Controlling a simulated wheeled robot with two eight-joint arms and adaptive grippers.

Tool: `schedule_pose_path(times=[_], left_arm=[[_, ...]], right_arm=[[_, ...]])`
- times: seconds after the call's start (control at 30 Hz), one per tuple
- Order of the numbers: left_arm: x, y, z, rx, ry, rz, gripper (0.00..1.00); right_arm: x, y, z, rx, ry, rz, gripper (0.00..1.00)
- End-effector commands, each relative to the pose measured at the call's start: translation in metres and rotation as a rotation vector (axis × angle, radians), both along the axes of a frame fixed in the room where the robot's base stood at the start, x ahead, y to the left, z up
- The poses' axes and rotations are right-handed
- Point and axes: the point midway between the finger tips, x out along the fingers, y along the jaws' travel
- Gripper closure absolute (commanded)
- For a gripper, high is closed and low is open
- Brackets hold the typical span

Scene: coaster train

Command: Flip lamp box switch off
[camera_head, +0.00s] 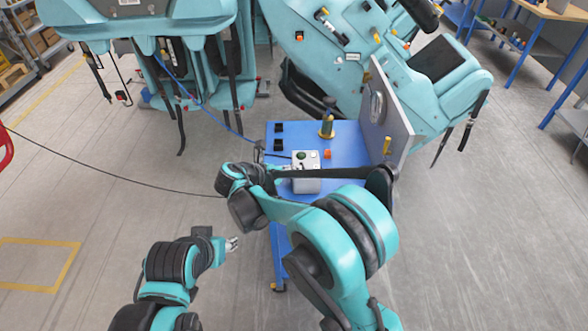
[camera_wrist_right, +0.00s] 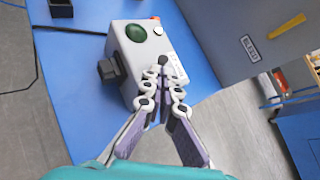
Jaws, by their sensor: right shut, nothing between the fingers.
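The lamp box (camera_head: 306,184) is a pale grey box on the blue cart, with a green lamp on its top. In the right wrist view the lamp box (camera_wrist_right: 130,75) shows the green lamp (camera_wrist_right: 136,33), a small white round part and a black block on its side. My right gripper (camera_wrist_right: 163,72) is shut and empty, its fingertips over the box's face. A small dark knob, perhaps the switch (camera_wrist_right: 162,60), shows at the fingertips; I cannot tell its position or whether they touch it. My left gripper (camera_head: 232,243) is left of the cart, over the floor, too small to read.
Teal coaster seats are behind. The floor at left is mostly clear.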

Motion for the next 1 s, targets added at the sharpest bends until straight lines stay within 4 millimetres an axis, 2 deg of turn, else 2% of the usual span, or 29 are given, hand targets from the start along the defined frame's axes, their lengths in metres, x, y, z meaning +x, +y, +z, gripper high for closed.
schedule_pose_path(times=[1.0], left_arm=[[0.000,0.000,0.017,0.000,0.000,0.000,0.60]], right_arm=[[0.000,-0.009,0.008,0.189,0.007,-0.001,1.00]])
